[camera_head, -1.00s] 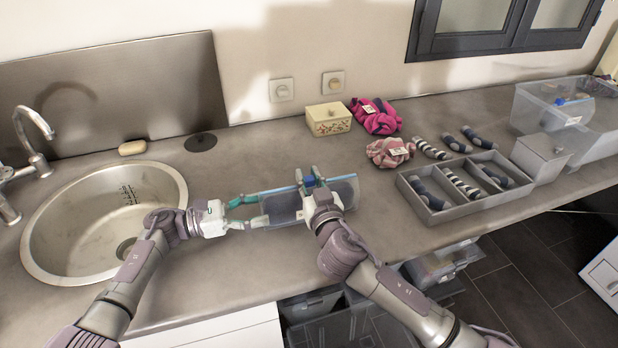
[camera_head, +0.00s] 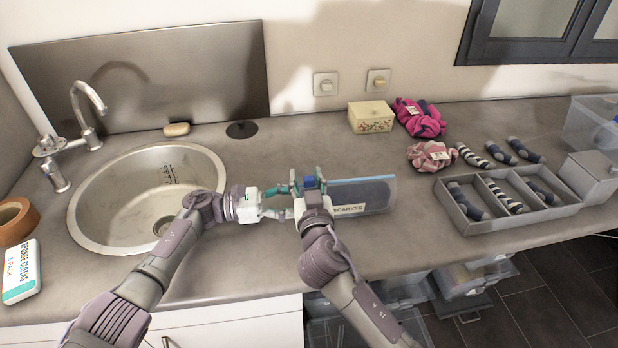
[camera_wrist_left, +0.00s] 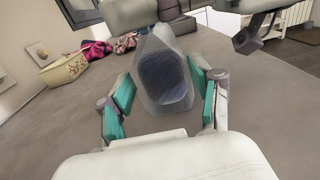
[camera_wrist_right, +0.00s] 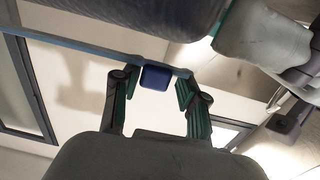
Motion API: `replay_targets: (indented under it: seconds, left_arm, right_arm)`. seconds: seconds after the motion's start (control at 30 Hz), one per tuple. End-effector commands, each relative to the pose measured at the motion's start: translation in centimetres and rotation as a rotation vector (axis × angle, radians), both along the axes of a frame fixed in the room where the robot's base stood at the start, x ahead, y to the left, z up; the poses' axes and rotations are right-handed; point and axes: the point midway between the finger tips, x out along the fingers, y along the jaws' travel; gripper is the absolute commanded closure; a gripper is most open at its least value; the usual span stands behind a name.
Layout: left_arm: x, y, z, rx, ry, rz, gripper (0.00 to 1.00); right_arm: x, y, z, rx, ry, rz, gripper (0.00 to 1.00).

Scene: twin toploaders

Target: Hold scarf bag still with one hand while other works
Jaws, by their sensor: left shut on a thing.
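The scarf bag (camera_head: 365,192) is a clear pouch with a light-blue top edge, dark contents and a "SCARVES" label. It stands upright on the counter, right of the sink. My left gripper (camera_head: 280,202) is shut on its left end; in the left wrist view the bag (camera_wrist_left: 165,80) sits between the teal pads. A blue slider (camera_head: 310,183) is on the top edge near that end. My right gripper (camera_head: 308,188) is over it. In the right wrist view the slider (camera_wrist_right: 155,77) lies between the spread fingers, with gaps at both sides.
The sink (camera_head: 145,195) is to the left. A grey divided tray (camera_head: 505,222) with rolled socks is to the right. Several loose socks, pink scrunchies (camera_head: 420,118) and a floral box (camera_head: 371,117) lie behind. Counter in front of the bag is clear.

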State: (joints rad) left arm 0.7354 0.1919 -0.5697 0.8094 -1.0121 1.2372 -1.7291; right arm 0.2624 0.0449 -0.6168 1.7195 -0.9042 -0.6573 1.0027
Motion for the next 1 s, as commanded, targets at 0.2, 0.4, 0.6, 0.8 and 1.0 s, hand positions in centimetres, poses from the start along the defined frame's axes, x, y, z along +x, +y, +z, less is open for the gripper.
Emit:
replay_targets:
  seconds: [0.2, 0.4, 0.6, 0.8, 1.0]
  left_arm:
    - [0.0, 0.0, 0.0, -0.002, 0.000, -0.001, 0.92]
    - [0.0, 0.0, 0.0, -0.002, 0.000, 0.000, 0.92]
    - [0.0, 0.0, 0.0, -0.001, 0.000, 0.000, 0.92]
    - [0.0, 0.1, 0.0, -0.001, 0.000, 0.000, 0.92]
    - [0.0, 0.1, 0.0, -0.001, 0.000, 0.000, 0.92]
  right_arm:
    - [0.0, -0.1, 0.0, 0.000, -0.001, -0.003, 0.48]
    - [-0.5, -0.2, 0.0, 0.000, 0.000, -0.003, 0.48]
    - [-4.0, -0.4, -0.1, 0.004, 0.003, -0.003, 0.48]
    - [-8.3, -0.8, -0.1, 0.003, 0.003, -0.002, 0.48]
    - [-11.1, -1.0, -0.1, 0.001, 0.002, -0.003, 0.48]
